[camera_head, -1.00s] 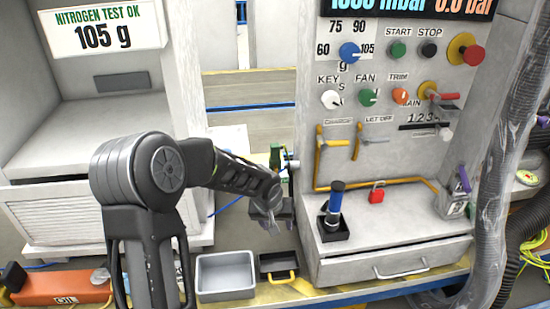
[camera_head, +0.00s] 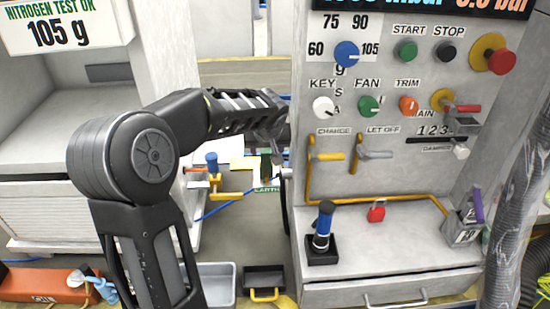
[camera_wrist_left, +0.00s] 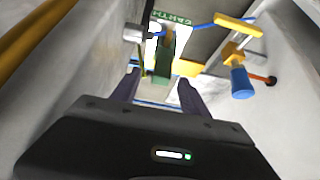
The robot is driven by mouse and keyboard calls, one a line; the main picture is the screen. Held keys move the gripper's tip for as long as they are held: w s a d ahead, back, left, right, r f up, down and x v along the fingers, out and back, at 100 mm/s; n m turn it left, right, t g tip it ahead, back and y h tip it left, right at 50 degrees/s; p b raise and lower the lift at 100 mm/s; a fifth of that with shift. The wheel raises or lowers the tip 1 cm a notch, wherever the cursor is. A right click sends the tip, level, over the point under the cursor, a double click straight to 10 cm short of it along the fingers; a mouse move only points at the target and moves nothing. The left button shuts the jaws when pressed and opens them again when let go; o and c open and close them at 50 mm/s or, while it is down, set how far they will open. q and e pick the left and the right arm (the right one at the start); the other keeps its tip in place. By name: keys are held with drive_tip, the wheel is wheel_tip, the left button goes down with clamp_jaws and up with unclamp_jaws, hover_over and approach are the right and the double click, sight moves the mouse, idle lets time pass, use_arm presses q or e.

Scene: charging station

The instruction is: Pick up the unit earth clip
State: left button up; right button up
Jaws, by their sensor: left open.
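The unit earth clip (camera_head: 266,166) looks like a small green piece near a green EARTH label (camera_head: 267,189), just left of the control cabinet. In the left wrist view the green clip (camera_wrist_left: 163,58) is ahead, between and beyond my fingertips, with the EARTH label (camera_wrist_left: 172,18) behind it. My left gripper (camera_head: 276,128) is above the clip beside the cabinet's left side. The clip's lower end is partly hidden. My right gripper is not in view.
The control cabinet (camera_head: 375,185) stands close on the right. A yellow fitting with a blue handle (camera_head: 211,162) is left of the clip, and a blue line (camera_head: 222,208) runs nearby. A grey tray (camera_head: 216,284) and black tray (camera_head: 264,280) lie in front.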

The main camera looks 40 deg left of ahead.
sight(266, 157)
use_arm(q)
drive_tip(key=shift+s+r, duration=0.1)
drive_tip(key=shift+s, duration=0.15)
drive_tip(key=shift+x, duration=1.4)
drive_tip(key=p+x, duration=0.1)
drive_tip(key=x, duration=0.4)
drive_tip(key=shift+w+a, duration=0.2)
drive_tip(key=shift+w, duration=0.05)
drive_tip(key=shift+r, duration=0.1)
drive_tip(key=shift+c, duration=0.2)
clamp_jaws()
